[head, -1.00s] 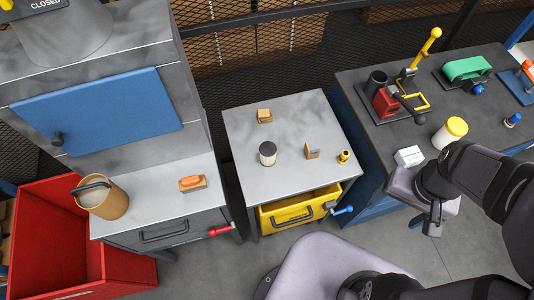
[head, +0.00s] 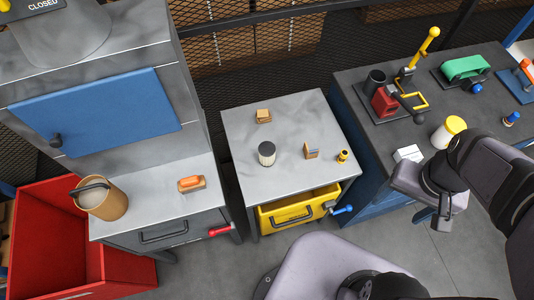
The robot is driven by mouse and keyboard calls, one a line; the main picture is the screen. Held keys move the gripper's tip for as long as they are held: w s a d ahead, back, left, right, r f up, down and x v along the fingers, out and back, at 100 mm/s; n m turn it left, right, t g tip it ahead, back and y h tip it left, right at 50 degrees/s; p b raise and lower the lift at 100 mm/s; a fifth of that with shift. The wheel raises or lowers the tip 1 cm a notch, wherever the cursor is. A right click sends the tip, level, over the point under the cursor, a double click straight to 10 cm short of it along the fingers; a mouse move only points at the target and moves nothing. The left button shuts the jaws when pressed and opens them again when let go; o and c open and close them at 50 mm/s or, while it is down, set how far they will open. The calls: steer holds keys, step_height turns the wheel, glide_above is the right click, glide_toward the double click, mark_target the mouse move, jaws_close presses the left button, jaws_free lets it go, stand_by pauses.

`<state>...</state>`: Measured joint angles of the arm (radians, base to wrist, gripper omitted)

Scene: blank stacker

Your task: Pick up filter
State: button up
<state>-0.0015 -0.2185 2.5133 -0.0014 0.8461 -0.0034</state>
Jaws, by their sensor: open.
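A small upright cylinder with a dark top and a pale, ribbed-looking side (head: 267,154) stands on the middle grey table (head: 240,125); it looks like the filter. Nothing touches it. My gripper (head: 443,222) is at the right, in front of the right-hand bench and well apart from the cylinder. It is small and dark in this view. It is open, and I see nothing held in it.
A yellow drawer (head: 285,212) sticks out below. The right bench (head: 365,130) holds a white box (head: 408,153) and a yellow-lidded jar (head: 448,132).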

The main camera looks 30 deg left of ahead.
steer(key=w+a+f+n+t+h+b, duration=0.35)
steer(key=w+n+h+b, duration=0.3)
steer(key=n+b, duration=0.65)
step_height(320, 180, up, 5)
steer(key=n+t+y+b, duration=0.7)
steer(key=n+t+b, duration=0.75)
steer(key=n, duration=0.85)
glide_above(265, 160)
steer(key=s, duration=0.1)
step_height(265, 160, down, 29)
steer(key=shift+p, duration=0.65)
steer(key=shift+w+p, duration=0.3)
steer(key=shift+w, duration=0.75)
steer(key=shift+w+a+f+p, duration=0.15)
steer(key=shift+w+p, duration=0.1)
steer(key=shift+w, duration=0.65)
steer(key=shift+w+a+p, duration=0.15)
steer(key=shift+w+p, duration=0.15)
steer(key=shift+w, duration=0.6)
steer(key=shift+w+a+f+p, duration=0.15)
steer(key=shift+w+p, duration=0.1)
steer(key=shift+w, duration=0.65)
steer(key=c, duration=1.2)
